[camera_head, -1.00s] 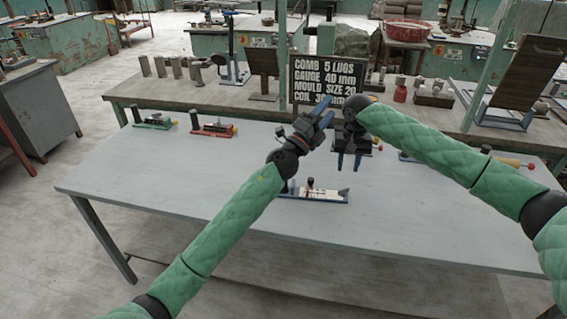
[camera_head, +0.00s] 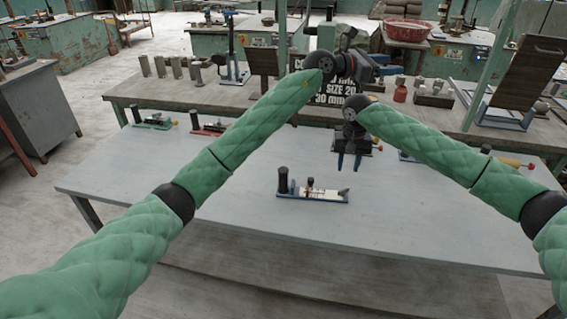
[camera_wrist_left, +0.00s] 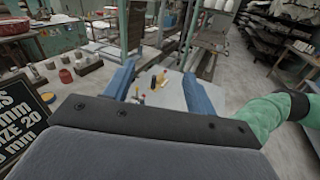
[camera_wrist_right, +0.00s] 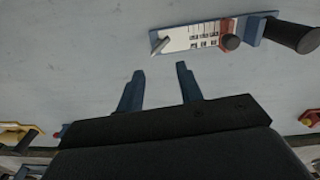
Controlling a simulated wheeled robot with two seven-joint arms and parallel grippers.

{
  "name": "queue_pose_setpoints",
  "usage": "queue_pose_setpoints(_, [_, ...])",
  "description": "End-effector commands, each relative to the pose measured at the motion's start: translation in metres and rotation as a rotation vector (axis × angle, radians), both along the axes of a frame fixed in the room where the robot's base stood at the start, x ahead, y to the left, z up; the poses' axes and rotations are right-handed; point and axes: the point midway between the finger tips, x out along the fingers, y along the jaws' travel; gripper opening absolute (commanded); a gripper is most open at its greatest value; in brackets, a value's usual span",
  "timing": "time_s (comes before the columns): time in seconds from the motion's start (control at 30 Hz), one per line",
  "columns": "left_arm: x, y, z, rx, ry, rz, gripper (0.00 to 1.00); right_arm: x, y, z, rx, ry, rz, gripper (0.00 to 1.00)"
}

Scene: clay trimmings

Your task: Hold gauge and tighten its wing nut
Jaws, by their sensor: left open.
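A gauge (camera_head: 322,195) with a blue base, white scale plate and black upright handle lies near the middle of the grey table. The right wrist view shows the gauge (camera_wrist_right: 195,38) with a reddish slider and a dark round knob (camera_wrist_right: 231,42), perhaps its wing nut. My right gripper (camera_head: 349,168) is open and empty, pointing down beyond the gauge and apart from it; its fingers (camera_wrist_right: 157,80) also show in the right wrist view. My left gripper (camera_head: 395,70) is raised by the sign, further back, pointing right. Its fingers (camera_wrist_left: 163,85) are apart with nothing between them.
A green gauge (camera_head: 153,122) and a red gauge (camera_head: 208,127) lie at the table's back left. Another tool with a yellow handle (camera_head: 510,162) lies at the right. A black lettered sign (camera_head: 335,92) stands on the bench behind, partly hidden. The table's front (camera_head: 400,235) is clear.

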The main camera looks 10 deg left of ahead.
Motion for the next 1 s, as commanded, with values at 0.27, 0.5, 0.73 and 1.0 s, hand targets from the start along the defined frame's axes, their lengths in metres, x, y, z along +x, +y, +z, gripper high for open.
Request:
queue_pose_setpoints(0.27, [0.024, 0.000, -0.004, 0.370, -0.131, 0.032, 0.56, 0.000, 0.000, 0.000, 0.000, 0.000, 0.000, 0.36])
queue_pose_setpoints(0.5, [0.054, 0.026, 0.000, 0.685, -0.220, 0.104, 0.56, 0.000, 0.000, 0.000, 0.000, 0.000, 0.000, 0.36])
queue_pose_setpoints(0.73, [0.082, 0.064, 0.013, 0.937, -0.275, 0.195, 0.56, 0.000, 0.000, 0.000, 0.000, 0.000, 0.000, 0.36])
queue_pose_setpoints(1.0, [0.103, 0.111, 0.024, 1.152, -0.287, 0.284, 0.56, 0.000, 0.000, 0.000, 0.000, 0.000, 0.000, 0.36])
